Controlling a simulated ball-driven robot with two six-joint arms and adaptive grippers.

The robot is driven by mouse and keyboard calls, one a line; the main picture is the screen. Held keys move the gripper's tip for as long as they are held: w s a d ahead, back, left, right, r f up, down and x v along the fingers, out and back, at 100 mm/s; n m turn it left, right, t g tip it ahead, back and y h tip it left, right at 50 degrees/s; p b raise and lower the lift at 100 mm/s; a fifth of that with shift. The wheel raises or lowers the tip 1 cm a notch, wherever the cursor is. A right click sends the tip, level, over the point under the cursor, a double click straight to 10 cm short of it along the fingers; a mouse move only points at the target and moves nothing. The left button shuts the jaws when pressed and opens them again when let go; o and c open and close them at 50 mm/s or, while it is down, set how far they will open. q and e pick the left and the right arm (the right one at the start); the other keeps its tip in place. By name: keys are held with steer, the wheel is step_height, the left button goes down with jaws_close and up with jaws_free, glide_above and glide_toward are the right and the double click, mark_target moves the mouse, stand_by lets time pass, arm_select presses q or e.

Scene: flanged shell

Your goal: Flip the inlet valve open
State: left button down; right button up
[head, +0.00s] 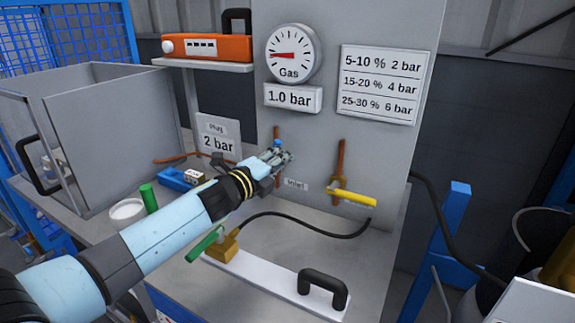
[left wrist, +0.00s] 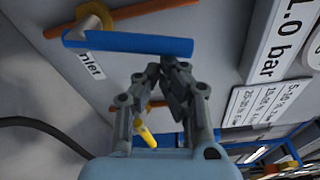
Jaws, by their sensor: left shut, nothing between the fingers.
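The inlet valve has a blue lever (left wrist: 128,44), which lies roughly along its copper pipe (left wrist: 155,10) in the left wrist view. The Inlet label (left wrist: 90,65) is beside it and also shows in the head view (head: 296,184). In the head view only a small blue part (head: 277,143) shows; my left gripper hides the rest. My left gripper (head: 284,156) is shut and empty in front of the panel. In the left wrist view its fingertips (left wrist: 166,66) are close by the lever's edge; I cannot tell whether they touch. My right gripper is not in view.
A yellow lever (head: 352,196) sticks out from the right-hand pipe. Below are a green lever (head: 205,243) on a brass fitting, a black hose (head: 320,232) and a white plate with a black handle (head: 322,284). The gas gauge (head: 293,53) is above.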

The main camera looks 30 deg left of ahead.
arm_select(q)
steer(key=shift+a+r+n, duration=0.3)
steer(key=shift+a+n, duration=0.2)
steer(key=shift+n, duration=0.25)
steer(key=shift+a+r+n, duration=0.25)
steer(key=shift+a+n, duration=0.2)
steer(key=shift+n, duration=0.3)
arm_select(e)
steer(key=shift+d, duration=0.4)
arm_select(q)
steer(key=shift+a, duration=0.1)
steer(key=shift+s, duration=0.15)
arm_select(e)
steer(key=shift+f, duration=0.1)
